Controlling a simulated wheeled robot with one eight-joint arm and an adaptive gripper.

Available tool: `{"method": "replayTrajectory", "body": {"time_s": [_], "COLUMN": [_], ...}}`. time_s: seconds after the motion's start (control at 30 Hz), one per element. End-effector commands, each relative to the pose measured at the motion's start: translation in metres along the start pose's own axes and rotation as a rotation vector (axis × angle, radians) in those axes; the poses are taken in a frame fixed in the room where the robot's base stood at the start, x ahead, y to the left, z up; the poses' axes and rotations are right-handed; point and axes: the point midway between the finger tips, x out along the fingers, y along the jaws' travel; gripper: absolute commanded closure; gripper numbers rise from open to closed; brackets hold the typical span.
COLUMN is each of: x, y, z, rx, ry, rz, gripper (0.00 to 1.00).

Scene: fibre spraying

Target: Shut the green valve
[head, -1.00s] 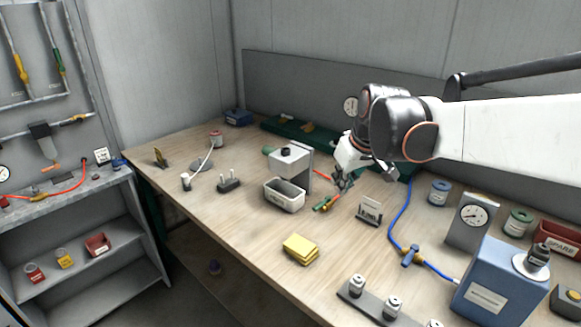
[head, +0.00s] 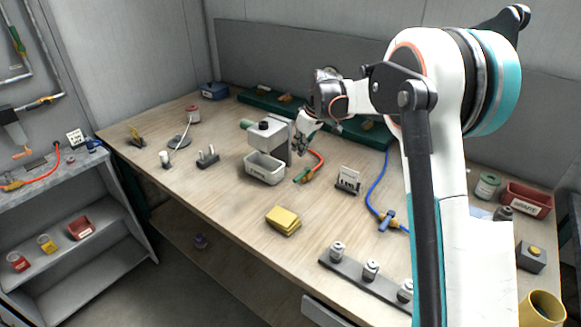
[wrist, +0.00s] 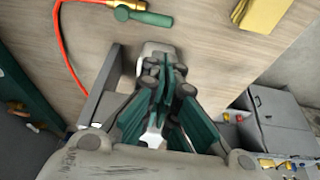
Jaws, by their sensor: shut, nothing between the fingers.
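A green-handled valve (head: 302,174) with a brass body lies on the bench at the end of a red hose. In the wrist view the green handle (wrist: 143,16) shows at the top, apart from my fingers. Another green-handled valve (head: 17,40) sits on the wall pipe at the far left. My gripper (head: 303,146) is shut and empty. It is above the bench, just behind the bench valve in the head view and close to the right side of a grey dispenser box (head: 268,136). In the wrist view my gripper (wrist: 165,68) has its fingers together.
A white bin (head: 264,170) stands in front of the grey box. Yellow sponges (head: 283,221) lie nearer the bench's front edge. A small sign (head: 348,180) and a blue hose with a blue valve (head: 387,220) are to the right. Bare bench lies between sponges and sign.

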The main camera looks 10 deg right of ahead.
Motion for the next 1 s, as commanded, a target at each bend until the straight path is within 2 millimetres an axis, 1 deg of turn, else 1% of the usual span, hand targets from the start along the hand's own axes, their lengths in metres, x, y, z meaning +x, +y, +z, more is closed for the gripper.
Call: {"method": "replayTrajectory", "body": {"time_s": [0.03, 0.1, 0.2, 0.63, 0.73, 0.87, 1.0], "x": [0.007, 0.014, 0.021, 0.024, 0.029, 0.046, 0.072], "y": [0.004, 0.007, 0.009, 0.01, 0.01, 0.01, 0.009], "z": [-0.002, -0.003, -0.004, -0.005, -0.005, -0.004, -0.004], "rx": [-0.01, -0.02, -0.031, -0.035, -0.035, -0.035, -0.035], "ry": [-0.002, -0.004, -0.005, -0.005, -0.005, -0.005, -0.005], "rz": [-0.006, -0.013, -0.018, -0.021, -0.021, -0.021, -0.021], "gripper": [1.0, 1.0, 1.0, 1.0, 1.0, 1.0, 1.0]}}
